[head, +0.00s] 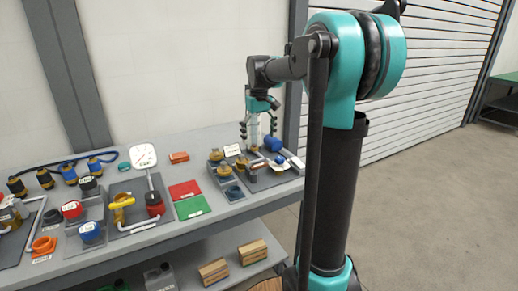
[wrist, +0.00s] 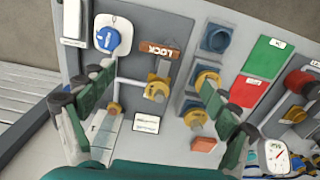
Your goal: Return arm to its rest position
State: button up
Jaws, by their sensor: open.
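My gripper (head: 257,132) hangs pointing down over the right end of the grey bench (head: 235,208), at the end of my raised, bent arm. Its dark green fingers are spread apart in the wrist view (wrist: 152,90), with nothing seen clamped between them. A pale upright cylinder shows between or behind the fingers in the head view; I cannot tell which, or whether they touch it.
Brass fittings (wrist: 205,78) and a blue socket (wrist: 215,38) stand beside the panel. Red (head: 185,190) and green (head: 192,207) mats, a white gauge (head: 143,156) and an orange block (head: 179,157) lie further left. A wall stands behind the bench; floor (head: 430,200) at right is clear.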

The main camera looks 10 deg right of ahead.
jog(key=shift+r, duration=0.7)
jog(key=s+d+f+m+t, duration=0.2)
jog(key=s+f+m+t, duration=0.1)
jog(key=s+f, duration=2)
jog(key=shift+s+d+f+m+t, duration=0.35)
jog(key=shift+s+t, duration=0.25)
jog(key=shift+s, duration=0.5)
